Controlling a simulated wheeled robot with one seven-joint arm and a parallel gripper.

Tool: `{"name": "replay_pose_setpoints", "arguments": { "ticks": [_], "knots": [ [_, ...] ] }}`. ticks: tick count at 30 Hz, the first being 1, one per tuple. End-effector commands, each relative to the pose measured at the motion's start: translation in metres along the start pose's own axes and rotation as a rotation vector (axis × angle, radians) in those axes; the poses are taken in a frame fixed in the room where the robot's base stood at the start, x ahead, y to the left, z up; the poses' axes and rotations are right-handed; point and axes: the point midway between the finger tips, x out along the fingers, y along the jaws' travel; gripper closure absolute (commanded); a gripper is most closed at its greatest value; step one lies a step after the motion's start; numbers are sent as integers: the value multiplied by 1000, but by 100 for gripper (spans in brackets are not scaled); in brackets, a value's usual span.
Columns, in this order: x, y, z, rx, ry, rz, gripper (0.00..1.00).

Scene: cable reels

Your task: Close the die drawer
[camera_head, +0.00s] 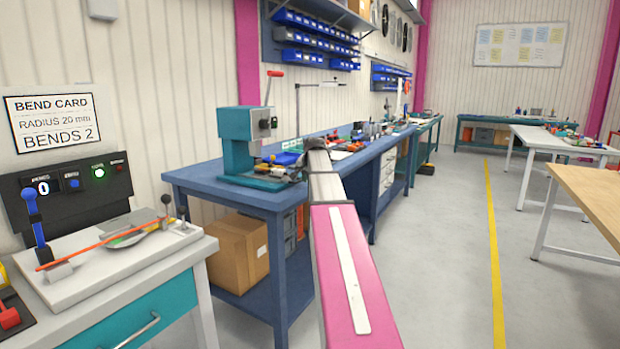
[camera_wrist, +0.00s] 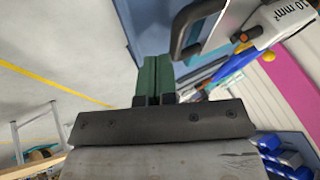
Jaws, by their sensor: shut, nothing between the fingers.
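My gripper (camera_wrist: 155,65) shows in the wrist view with its two green fingers together and nothing between them. A dark looped handle (camera_wrist: 183,40) on a pale panel is just beyond the fingertips, up and to the right; a gap shows between them. I cannot tell whether this panel is the die drawer. White drawers (camera_head: 387,167) show in the blue bench.
The blue bench (camera_head: 225,184) carries a green press (camera_head: 240,140) and several tools; a cardboard box (camera_head: 238,252) is on its lower shelf. A bending fixture (camera_head: 100,255) stands at left. Open grey floor (camera_head: 440,260) with a yellow line lies right, before a wooden-topped table (camera_head: 592,192).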

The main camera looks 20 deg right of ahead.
Motion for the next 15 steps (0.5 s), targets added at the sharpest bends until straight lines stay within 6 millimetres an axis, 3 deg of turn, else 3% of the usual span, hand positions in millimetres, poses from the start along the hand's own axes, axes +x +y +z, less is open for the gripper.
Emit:
{"name": "replay_pose_setpoints", "arguments": {
  "ticks": [10, 15],
  "knots": [
    [1, -2, 0, 0, 0, 0, 100],
    [12, -23, -2, -2, -1, 0, 100]
  ]
}}
